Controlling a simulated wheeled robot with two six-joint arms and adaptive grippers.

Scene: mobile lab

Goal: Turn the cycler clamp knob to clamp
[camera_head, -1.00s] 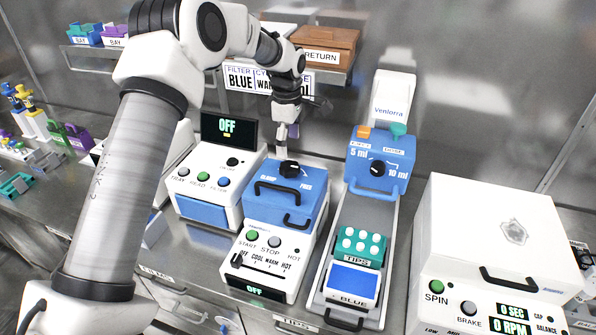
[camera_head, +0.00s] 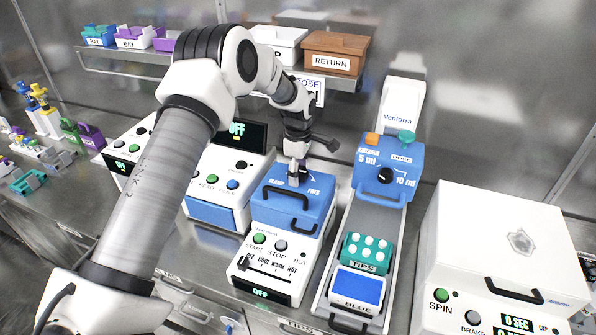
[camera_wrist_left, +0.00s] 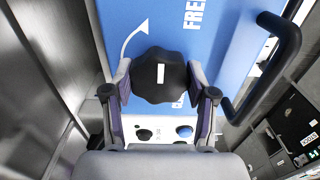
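The blue cycler clamp lid (camera_head: 270,206) tops the white cycler. Its black clamp knob (camera_head: 294,182) is partly hidden by my left gripper (camera_head: 297,168) in the head view. In the left wrist view the lobed knob (camera_wrist_left: 160,75) has a white pointer mark running up and down the picture. The two fingers of my left gripper (camera_wrist_left: 160,85) stand on either side of the knob and appear to touch it, so the gripper looks shut on it. FREE is readable at upper right, beside a white curved arrow; the other label is mostly covered. My right gripper is not in view.
A black handle (camera_wrist_left: 285,60) rises from the lid beside the knob. A shelf with a RETURN bin (camera_head: 335,58) is above.

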